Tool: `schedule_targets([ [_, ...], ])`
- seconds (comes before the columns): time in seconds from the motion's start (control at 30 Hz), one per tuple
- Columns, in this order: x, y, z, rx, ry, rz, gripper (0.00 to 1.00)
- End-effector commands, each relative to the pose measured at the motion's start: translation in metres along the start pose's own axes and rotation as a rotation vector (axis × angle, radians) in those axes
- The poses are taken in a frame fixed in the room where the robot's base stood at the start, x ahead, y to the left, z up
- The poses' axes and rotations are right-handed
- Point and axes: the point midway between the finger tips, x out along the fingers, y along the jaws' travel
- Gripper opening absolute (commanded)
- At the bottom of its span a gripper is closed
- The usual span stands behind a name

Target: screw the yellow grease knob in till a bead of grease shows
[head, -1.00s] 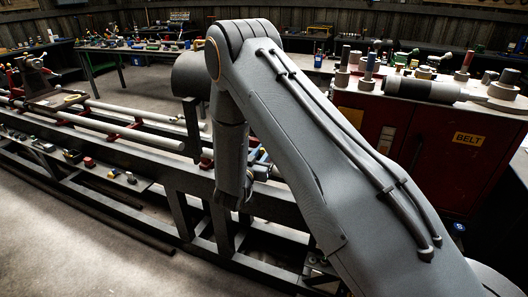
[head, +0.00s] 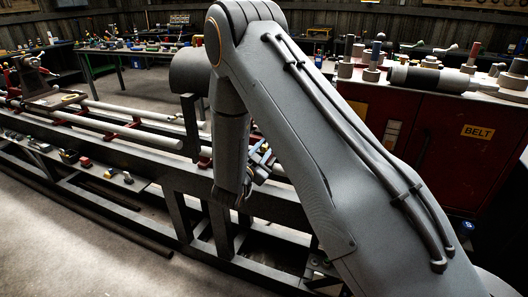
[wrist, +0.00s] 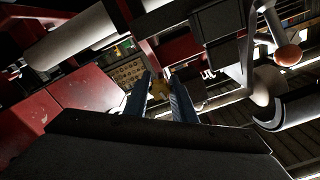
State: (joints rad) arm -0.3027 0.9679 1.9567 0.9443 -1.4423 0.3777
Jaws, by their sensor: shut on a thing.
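The yellow grease knob (wrist: 160,78) shows small and dark in the wrist view, between the tips of my two blue-grey fingers. My gripper (wrist: 160,82) is shut on it. Its threads and the place it screws into are hidden or too dark to tell, and I see no grease bead. In the head view my gripper (head: 261,160) is partly hidden behind my arm, close to the lathe bed; the knob cannot be made out there.
The long grey lathe bed (head: 120,150) carries pale shafts (head: 150,137) on red supports. A red cabinet (head: 440,150) labelled BELT stands at right with parts on top. In the wrist view, a lever with an orange ball (wrist: 288,55) is near at right. Floor at lower left is clear.

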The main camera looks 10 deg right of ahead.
Motion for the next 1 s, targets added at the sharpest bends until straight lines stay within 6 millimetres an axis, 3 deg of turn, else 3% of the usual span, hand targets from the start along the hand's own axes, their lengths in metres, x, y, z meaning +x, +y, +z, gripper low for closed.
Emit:
schedule_targets([
  [0.4,0.0000,0.0001,0.0004,0.179,0.000,0.000,0.01],
  [0.9,-0.0001,-0.0001,-0.0002,0.200,0.000,0.000,0.01],
  [0.93,-0.0001,-0.0001,-0.0002,0.200,0.000,0.000,0.25],
  [1.0,-0.0002,-0.0001,-0.0001,0.199,0.000,0.000,0.37],
])
